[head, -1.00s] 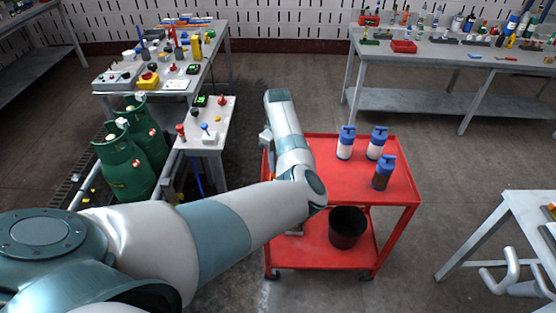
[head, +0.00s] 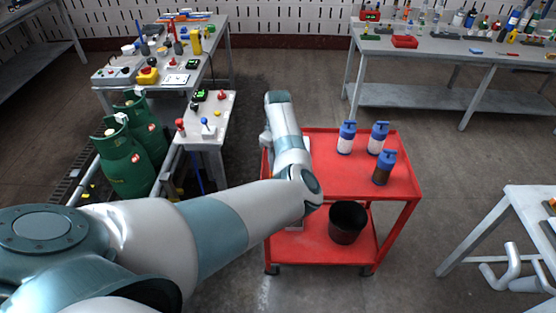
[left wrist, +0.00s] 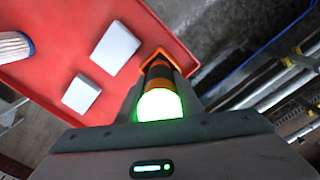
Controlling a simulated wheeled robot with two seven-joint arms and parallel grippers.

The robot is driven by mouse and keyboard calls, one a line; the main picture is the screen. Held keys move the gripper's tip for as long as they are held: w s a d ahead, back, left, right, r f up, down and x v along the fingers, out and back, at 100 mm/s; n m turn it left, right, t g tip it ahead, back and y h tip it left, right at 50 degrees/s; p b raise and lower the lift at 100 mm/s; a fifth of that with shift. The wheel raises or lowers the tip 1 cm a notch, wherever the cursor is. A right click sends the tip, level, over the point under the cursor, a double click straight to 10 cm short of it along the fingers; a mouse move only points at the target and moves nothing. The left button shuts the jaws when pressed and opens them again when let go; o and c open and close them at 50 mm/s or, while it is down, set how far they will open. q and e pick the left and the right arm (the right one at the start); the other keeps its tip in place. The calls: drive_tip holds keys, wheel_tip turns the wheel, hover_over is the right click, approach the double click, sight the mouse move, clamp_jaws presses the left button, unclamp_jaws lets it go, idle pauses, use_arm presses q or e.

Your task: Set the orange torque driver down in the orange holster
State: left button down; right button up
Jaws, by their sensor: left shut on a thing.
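My left gripper (left wrist: 160,112) is shut on the orange torque driver (left wrist: 158,78), which shows in the left wrist view as an orange and black body with a bright green lit end towards the camera. The driver's far end is among orange edges at the corner of the red cart (left wrist: 60,40). These look like the orange holster (left wrist: 178,57), and I cannot tell whether the driver is inside it or just above it. In the head view my left arm hides gripper, driver and holster. My right gripper is not in view.
Two white blocks (left wrist: 114,47) (left wrist: 81,94) lie on the cart's red top beside the driver. Three blue-capped bottles (head: 346,138) (head: 378,138) (head: 384,168) stand on the cart. A black bucket (head: 347,222) stands on its lower shelf. A small white table (head: 207,125) is to the left.

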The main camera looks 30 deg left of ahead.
use_arm(q)
drive_tip(key=shift+r, duration=0.1)
drive_tip(key=c, duration=1.2)
unclamp_jaws()
wheel_tip(320, 180, up, 16)
drive_tip(key=b, duration=0.4)
drive_tip(key=shift+b, duration=0.4)
drive_tip(key=shift+r, duration=0.7)
